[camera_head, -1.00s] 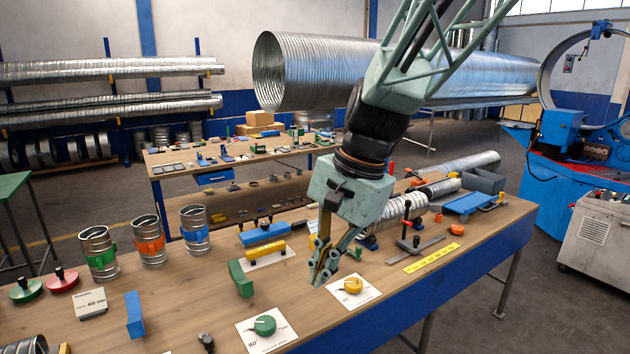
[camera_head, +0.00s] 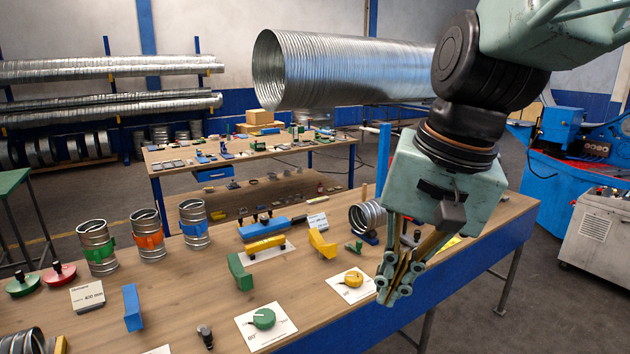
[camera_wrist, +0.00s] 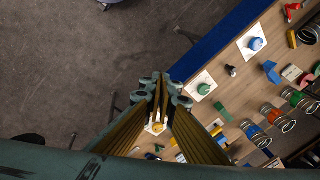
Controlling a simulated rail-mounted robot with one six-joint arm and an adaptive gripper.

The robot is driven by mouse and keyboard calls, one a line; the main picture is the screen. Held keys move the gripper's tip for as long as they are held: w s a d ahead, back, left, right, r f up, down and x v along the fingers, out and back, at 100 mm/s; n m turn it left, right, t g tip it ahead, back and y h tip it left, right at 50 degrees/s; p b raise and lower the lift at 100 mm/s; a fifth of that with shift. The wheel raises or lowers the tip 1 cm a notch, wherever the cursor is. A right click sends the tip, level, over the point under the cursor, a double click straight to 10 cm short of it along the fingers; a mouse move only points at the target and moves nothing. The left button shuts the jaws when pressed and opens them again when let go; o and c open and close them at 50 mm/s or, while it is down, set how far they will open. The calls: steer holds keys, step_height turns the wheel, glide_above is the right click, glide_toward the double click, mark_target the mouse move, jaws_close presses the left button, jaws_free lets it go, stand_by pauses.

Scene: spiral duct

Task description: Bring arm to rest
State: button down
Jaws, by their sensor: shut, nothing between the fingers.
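My gripper (camera_head: 394,292) hangs at the right in the head view, pointing down past the front edge of the workbench (camera_head: 190,285). Its fingers are together with nothing between them. In the wrist view, the gripper (camera_wrist: 161,88) appears over the bench edge, with grey floor to the left. My arm comes in from the upper right and covers part of the bench's right end. The yellow knob (camera_head: 353,279) on its white card lies just left of the fingers in the head view, apparently clear of them.
A green knob (camera_head: 264,319), a yellow angled block (camera_head: 322,243) and a green block (camera_head: 240,271) lie on the bench. Several banded duct pieces (camera_head: 147,240) stand at left. A large spiral duct (camera_head: 345,70) runs behind. A blue machine (camera_head: 560,175) stands at right.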

steer(key=s+d+f+n+t+h+b, duration=0.1)
steer(key=s+d, duration=0.3)
steer(key=s, duration=0.4)
steer(key=s+d+f+n+h+b, duration=0.1)
steer(key=s+d+n+b, duration=0.1)
steer(key=s+d, duration=0.3)
steer(key=shift+s+d+f+n+t, duration=0.3)
steer(key=shift+s+n+t, duration=0.1)
steer(key=shift+s, duration=1.4)
